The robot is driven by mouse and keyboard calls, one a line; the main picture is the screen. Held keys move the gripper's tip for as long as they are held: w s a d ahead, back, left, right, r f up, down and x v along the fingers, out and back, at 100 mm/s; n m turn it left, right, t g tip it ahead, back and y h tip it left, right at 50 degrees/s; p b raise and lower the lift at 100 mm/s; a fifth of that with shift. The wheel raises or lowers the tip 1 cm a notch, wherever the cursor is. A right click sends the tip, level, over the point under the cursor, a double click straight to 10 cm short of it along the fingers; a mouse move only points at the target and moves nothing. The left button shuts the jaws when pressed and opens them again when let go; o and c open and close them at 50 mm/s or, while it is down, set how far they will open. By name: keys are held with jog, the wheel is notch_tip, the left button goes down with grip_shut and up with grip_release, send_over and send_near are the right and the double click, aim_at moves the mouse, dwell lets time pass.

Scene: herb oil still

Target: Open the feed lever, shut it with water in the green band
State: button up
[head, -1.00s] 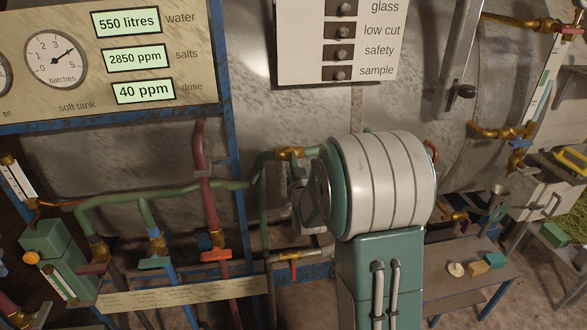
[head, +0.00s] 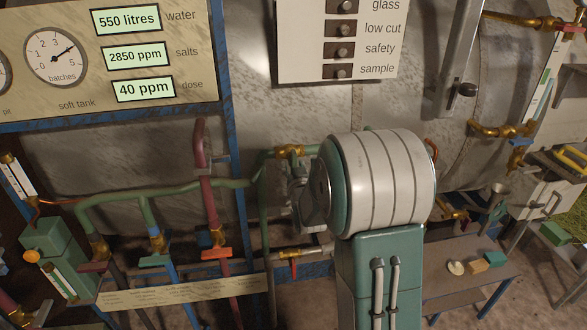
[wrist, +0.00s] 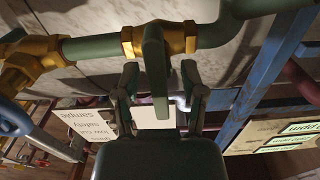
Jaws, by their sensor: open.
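In the wrist view a green lever (wrist: 155,62) stands on a brass valve (wrist: 178,38) in a green pipe. My gripper (wrist: 159,74) is open, with one finger on each side of this lever and gaps visible between. The lever lies roughly across the pipe. In the head view the brass valve (head: 290,152) sits above my gripper, and my arm hides most of the gripper and the lever. A gauge strip with a green patch (head: 545,82) is at the upper right; its water level is too small to read.
A panel (head: 190,95) at upper left reads 550 litres, 2850 ppm and 40 ppm. Several valves with coloured handles, one red (head: 216,253), stand below it. A red-handled valve (head: 292,254) is below my gripper. A low table (head: 455,292) with small blocks stands right.

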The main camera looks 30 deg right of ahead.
jog(key=v, duration=1.2)
jog(key=s+a+r+n+g+y, duration=0.2)
jog(key=s+a+r+g+y, duration=0.1)
jog(key=s+a+g, duration=0.4)
jog(key=s+a+r+g+y, duration=0.1)
jog(key=s+a+g, duration=0.1)
jog(key=s, duration=0.6)
jog(key=s+a+n+g+y, duration=0.1)
jog(key=s+a+g, duration=0.1)
jog(key=s+a, duration=0.3)
jog(key=s, duration=0.2)
jog(key=shift+s+r+n+g, duration=0.3)
jog(key=shift+s+r+g, duration=0.1)
jog(key=shift+d, duration=0.15)
